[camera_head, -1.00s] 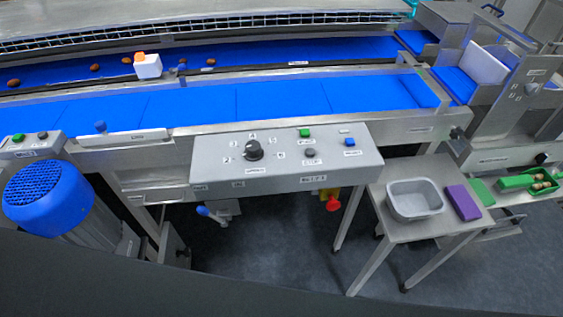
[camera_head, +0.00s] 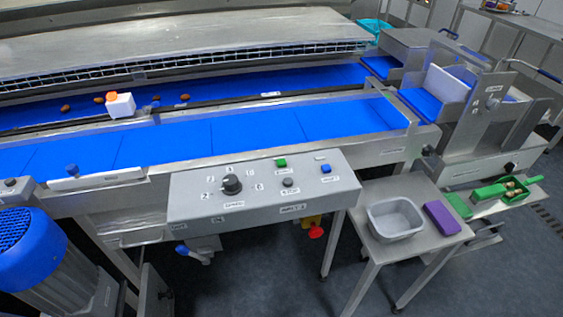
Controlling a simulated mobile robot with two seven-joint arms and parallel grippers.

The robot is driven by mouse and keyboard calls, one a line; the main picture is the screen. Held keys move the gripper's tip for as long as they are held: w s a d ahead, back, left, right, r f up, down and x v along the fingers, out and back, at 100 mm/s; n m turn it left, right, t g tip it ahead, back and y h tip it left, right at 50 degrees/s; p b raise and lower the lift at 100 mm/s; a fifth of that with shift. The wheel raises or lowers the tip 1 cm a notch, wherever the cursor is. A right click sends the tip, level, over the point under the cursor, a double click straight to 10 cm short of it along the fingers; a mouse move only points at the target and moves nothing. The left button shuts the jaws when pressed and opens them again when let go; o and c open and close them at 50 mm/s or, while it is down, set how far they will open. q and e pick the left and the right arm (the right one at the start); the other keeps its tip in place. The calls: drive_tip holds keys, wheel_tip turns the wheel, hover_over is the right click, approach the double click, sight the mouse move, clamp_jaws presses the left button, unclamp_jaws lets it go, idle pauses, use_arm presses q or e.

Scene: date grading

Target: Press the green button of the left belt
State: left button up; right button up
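Neither of my grippers is in view. A grey control panel (camera_head: 259,190) is at the middle front of the belt machine. It carries a green button (camera_head: 281,163), a grey button (camera_head: 288,183), a blue button (camera_head: 325,169) and a black dial (camera_head: 232,185). Part of another panel (camera_head: 14,192) shows at the left edge, with one dark grey button (camera_head: 10,182); the rest of it is cut off, and no green button shows there. The blue belt (camera_head: 180,140) runs behind the panels. The small labels are hard to read.
A red knob (camera_head: 316,232) sits below the middle panel. A blue motor (camera_head: 25,245) stands at front left. A steel side table at right holds a grey tub (camera_head: 396,225) and a purple block (camera_head: 442,218). Several dates lie on the rear belt. Dark floor is open in front.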

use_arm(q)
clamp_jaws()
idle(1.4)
